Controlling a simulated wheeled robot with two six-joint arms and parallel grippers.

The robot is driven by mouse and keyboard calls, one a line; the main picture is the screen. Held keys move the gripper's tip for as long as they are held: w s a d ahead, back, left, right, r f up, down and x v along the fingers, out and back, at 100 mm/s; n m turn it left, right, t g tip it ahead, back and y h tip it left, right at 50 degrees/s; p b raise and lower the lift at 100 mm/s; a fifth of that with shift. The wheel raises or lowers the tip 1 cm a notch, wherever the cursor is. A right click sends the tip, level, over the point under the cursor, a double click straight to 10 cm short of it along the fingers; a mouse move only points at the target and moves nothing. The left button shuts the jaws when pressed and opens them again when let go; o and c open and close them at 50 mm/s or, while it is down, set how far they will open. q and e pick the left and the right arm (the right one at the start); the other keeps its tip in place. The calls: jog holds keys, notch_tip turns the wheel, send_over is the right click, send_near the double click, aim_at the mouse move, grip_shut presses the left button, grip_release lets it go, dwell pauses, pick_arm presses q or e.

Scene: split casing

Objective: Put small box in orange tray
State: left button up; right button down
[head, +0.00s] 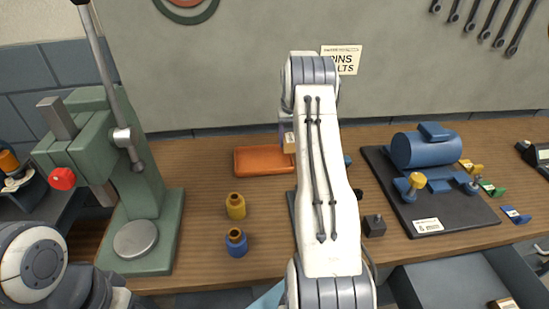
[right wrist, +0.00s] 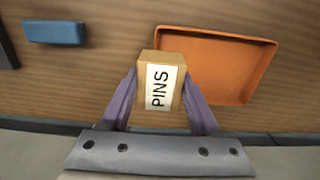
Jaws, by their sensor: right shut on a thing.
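The small box is tan with a white label reading PINS; it shows in the right wrist view (right wrist: 146,99) and partly in the head view (head: 289,143). My right gripper (right wrist: 160,92) is shut on it, with a purple finger on each side. The orange tray (head: 262,161) lies on the bench near the wall. In the head view the box is at the tray's right end, partly hidden by my right arm. In the right wrist view the box overlaps one end of the empty-looking tray (right wrist: 225,62). My left gripper is out of view.
A green press (head: 140,185) stands at the left. A yellow bottle (head: 235,206) and a blue bottle (head: 236,243) stand in front of the tray. A blue motor (head: 425,148) sits on a dark board at the right.

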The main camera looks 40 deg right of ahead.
jog(key=p, duration=0.1)
send_over(276, 167)
notch_tip(276, 167, down, 3)
jog(key=shift+d+r, duration=0.1)
jog(key=shift+d, duration=0.05)
notch_tip(276, 167, down, 3)
jog(key=shift+f+p, duration=0.1)
jog(key=shift+p, duration=0.6)
jog(key=shift+w+f, duration=0.1)
jog(key=shift+f, duration=0.35)
jog(key=shift+f, duration=0.1)
jog(key=shift+c, duration=0.6)
grip_release()
